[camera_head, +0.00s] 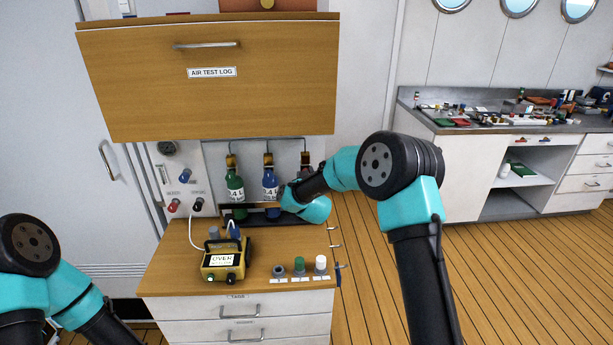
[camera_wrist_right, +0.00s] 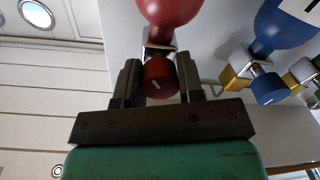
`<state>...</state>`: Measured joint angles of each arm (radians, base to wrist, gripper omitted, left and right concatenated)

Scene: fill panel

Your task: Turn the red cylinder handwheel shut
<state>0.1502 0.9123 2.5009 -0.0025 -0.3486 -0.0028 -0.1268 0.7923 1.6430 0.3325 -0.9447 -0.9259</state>
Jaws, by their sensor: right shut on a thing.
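The red cylinder (camera_wrist_right: 170,8) shows in the right wrist view, with its metal valve and red handwheel (camera_wrist_right: 160,82) below it in the picture. My left gripper is out of view; only the left arm shows at lower left.
A green cylinder (camera_head: 235,188) and a blue cylinder (camera_head: 270,182) stand left of the red one. The blue cylinder's handwheel (camera_wrist_right: 268,88) is close by. A yellow meter (camera_head: 222,262) and small capped jars stand on the wooden counter (camera_head: 185,255). A wooden cabinet (camera_head: 250,105) overhangs above.

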